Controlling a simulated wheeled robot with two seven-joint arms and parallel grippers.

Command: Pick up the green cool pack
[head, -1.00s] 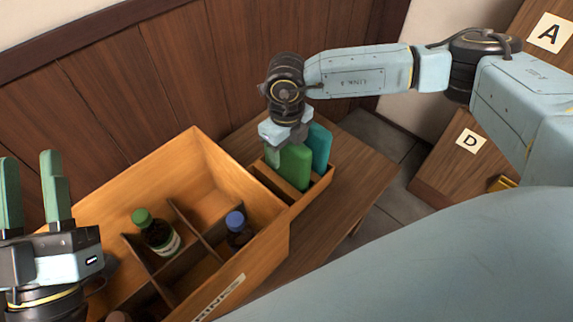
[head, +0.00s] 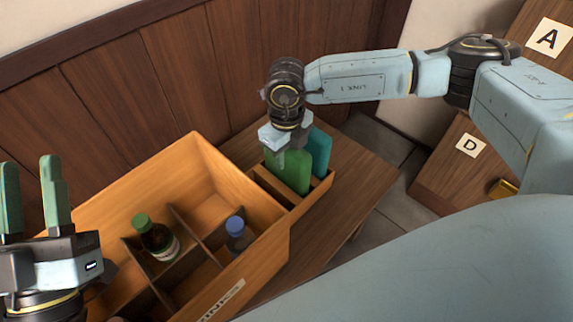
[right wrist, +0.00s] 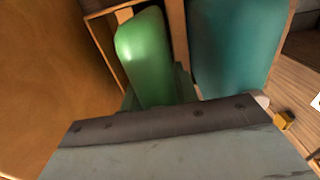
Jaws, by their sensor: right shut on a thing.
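The green cool pack (head: 291,172) stands upright in a slot of the small wooden holder (head: 303,206), beside a teal pack (head: 319,152). In the right wrist view the green cool pack (right wrist: 144,52) is close in front of my gripper, left of the teal pack (right wrist: 233,45). My right gripper (head: 283,158) points down and is shut on the green cool pack at its upper part. The gripper partly hides the pack, and its lower end is hidden in the holder. My left gripper (head: 32,192) is open and empty at the left edge.
A large wooden drinks crate (head: 262,258) with dividers stands left of the holder. It holds a green-capped bottle (head: 155,238) and a blue-capped bottle (head: 239,235). A panelled wall is behind. Bare wooden tabletop (head: 360,178) lies right of the holder.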

